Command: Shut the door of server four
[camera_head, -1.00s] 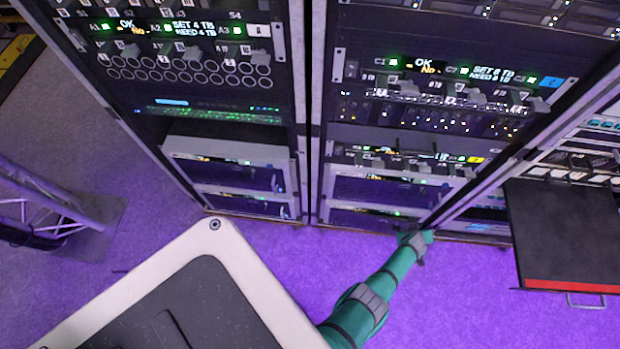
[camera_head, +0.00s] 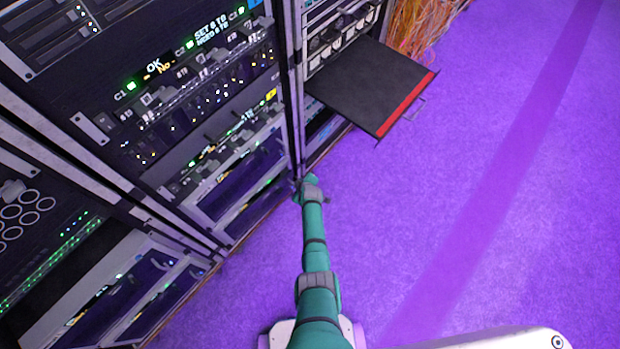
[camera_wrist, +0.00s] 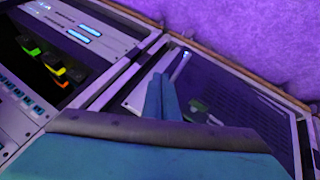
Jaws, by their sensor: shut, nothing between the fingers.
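Framed, dark-windowed server doors sit low in the racks. One is in the middle rack (camera_head: 236,178), with another panel below it, and more doors (camera_head: 112,296) are in the left rack. I can read no label for server four, so I cannot tell which door is its own. My gripper (camera_head: 306,186) is low at the middle rack's right front corner, near the floor. In the wrist view its blue-green fingers (camera_wrist: 163,98) are together and empty, in front of a pale-framed dark mesh door (camera_wrist: 245,100). Whether they touch it I cannot tell.
A black pulled-out shelf (camera_head: 360,85) with a red front edge juts from the right rack. Orange cables (camera_head: 425,25) hang beyond it. The purple floor (camera_head: 480,190) right of my arm is clear. The wrist view shows coloured handles (camera_wrist: 55,68) inside a neighbouring unit.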

